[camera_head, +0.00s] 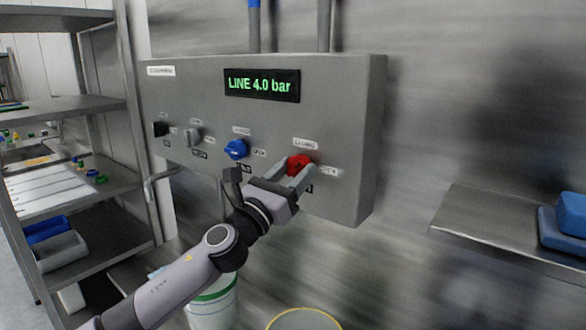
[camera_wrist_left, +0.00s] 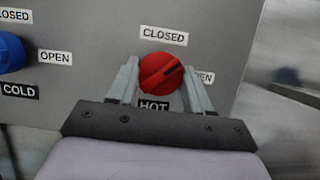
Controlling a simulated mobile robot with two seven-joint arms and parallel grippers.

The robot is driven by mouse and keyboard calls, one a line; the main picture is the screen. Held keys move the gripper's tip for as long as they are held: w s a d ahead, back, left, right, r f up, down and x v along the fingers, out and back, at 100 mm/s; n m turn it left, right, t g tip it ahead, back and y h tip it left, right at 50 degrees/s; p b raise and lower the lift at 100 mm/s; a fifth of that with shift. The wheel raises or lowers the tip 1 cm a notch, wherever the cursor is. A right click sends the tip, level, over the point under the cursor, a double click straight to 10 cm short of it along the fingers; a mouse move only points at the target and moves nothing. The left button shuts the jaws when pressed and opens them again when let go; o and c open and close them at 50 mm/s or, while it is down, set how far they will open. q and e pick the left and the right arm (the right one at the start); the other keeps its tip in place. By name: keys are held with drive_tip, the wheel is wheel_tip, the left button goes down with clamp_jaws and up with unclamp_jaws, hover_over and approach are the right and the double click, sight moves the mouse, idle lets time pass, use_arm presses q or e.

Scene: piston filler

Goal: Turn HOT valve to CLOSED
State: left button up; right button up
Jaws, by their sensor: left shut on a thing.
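The red HOT valve knob (camera_head: 298,163) is on the right of the grey panel (camera_head: 340,110) in the head view. In the left wrist view the red knob (camera_wrist_left: 160,73) sits between a CLOSED label above, an OPEN label at right and a HOT label below. Its dark pointer line slants up and to the right, between OPEN and CLOSED. My left gripper (camera_head: 290,177) is shut on the red knob, one finger on each side; its fingers also show in the left wrist view (camera_wrist_left: 163,85). My right gripper is not in view.
A blue COLD knob (camera_head: 236,149) is left of the red one, with a grey knob (camera_head: 193,136) and a black knob (camera_head: 161,129) further left. The display (camera_head: 261,85) reads LINE 4.0 bar. A shelf rack (camera_head: 110,105) stands left; a steel shelf (camera_head: 480,222) is at right.

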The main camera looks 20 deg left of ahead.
use_arm(q)
drive_tip(key=n+y+p, duration=0.1)
drive_tip(key=n+y, duration=0.1)
drive_tip(key=n, duration=0.2)
drive_tip(key=n+y+p, duration=0.2)
drive_tip(key=n, duration=0.2)
drive_tip(key=shift+d+r+t, duration=0.15)
drive_tip(key=shift+d+t, duration=0.05)
drive_tip(key=shift+t, duration=0.1)
drive_tip(key=shift+s+n+y+p, duration=0.1)
drive_tip(key=shift+n+y+p, duration=0.95)
drive_tip(key=shift+n, duration=1.25)
drive_tip(key=shift+n+g+y, duration=0.3)
drive_tip(key=shift+g+y, duration=0.05)
drive_tip(key=shift+g, duration=0.05)
drive_tip(key=o, duration=1)
drive_tip(key=shift+o, duration=0.2)
drive_tip(key=shift+s, duration=0.1)
drive_tip(key=b+v, duration=0.1)
drive_tip(key=v, duration=0.6)
